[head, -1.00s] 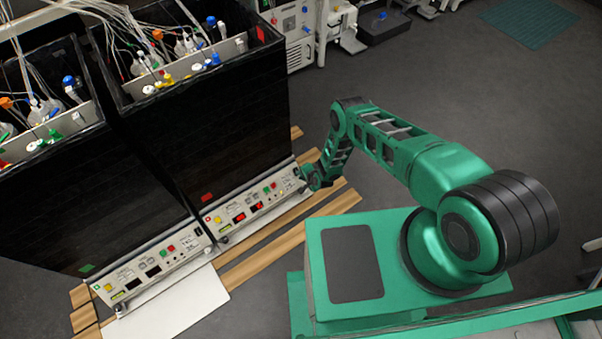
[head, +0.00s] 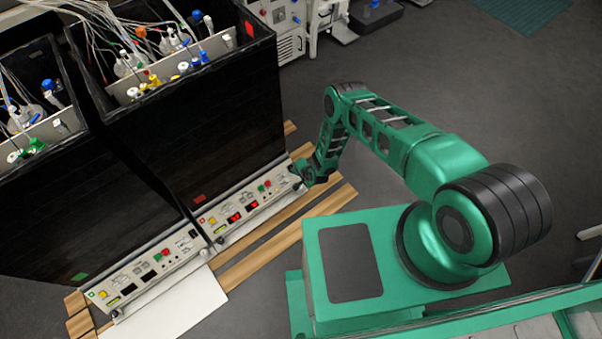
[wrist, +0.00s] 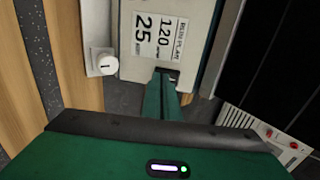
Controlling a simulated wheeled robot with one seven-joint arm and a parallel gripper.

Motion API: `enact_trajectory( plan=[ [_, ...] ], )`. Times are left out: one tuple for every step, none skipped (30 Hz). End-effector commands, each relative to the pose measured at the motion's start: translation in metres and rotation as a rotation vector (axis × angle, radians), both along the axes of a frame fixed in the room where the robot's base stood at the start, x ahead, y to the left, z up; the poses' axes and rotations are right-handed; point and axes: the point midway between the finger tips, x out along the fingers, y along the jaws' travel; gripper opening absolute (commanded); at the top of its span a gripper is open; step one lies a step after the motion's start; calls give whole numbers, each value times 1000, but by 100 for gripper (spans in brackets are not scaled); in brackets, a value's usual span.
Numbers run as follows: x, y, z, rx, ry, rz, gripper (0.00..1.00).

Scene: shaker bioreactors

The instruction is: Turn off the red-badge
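The red-badge shaker is a tall black box (head: 225,125) with a red badge (head: 199,198) low on its front. Its pale control panel (head: 262,200) has two lit red displays, a yellow button, and green and red buttons. My gripper (head: 303,172) is at the right end of this panel. In the wrist view my gripper's narrow green fingers (wrist: 161,95) look closed together, with the tips at a small dark slot or switch below a white label (wrist: 158,32) reading 120 and 25. Contact at the tips cannot be told.
A second black shaker (head: 85,205) with a green badge and dark displays stands to the left. Wooden strips (head: 285,225) and a white sheet (head: 165,308) lie in front. A white knob (wrist: 103,63) sits beside the label. Tubes and bottles fill the box tops. Grey floor is open at right.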

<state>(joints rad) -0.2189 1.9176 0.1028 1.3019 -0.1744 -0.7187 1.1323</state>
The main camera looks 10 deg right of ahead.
Motion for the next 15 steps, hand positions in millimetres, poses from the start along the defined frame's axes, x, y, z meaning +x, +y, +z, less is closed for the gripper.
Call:
enact_trajectory(
  plan=[
    [-3,4,6,9,3,2,0],
    [-5,4,9,9,1,3,0],
    [-8,2,14,8,1,3,0],
    [-10,1,18,7,2,4,0],
    [-12,-1,22,5,0,6,0],
    [-16,-3,28,4,1,8,0],
    [-19,-5,32,2,1,8,0],
    [-22,-8,36,1,1,8,0],
    [-26,-10,41,1,0,7,0],
    [-29,-13,45,1,-1,7,0],
    [-33,-15,49,0,0,8,0],
    [-36,-18,55,-1,0,6,0],
    [-39,-20,59,-1,-2,6,0],
    [-43,-22,63,-2,0,7,0],
    [-47,-25,69,-1,-1,5,0]
  ],
)
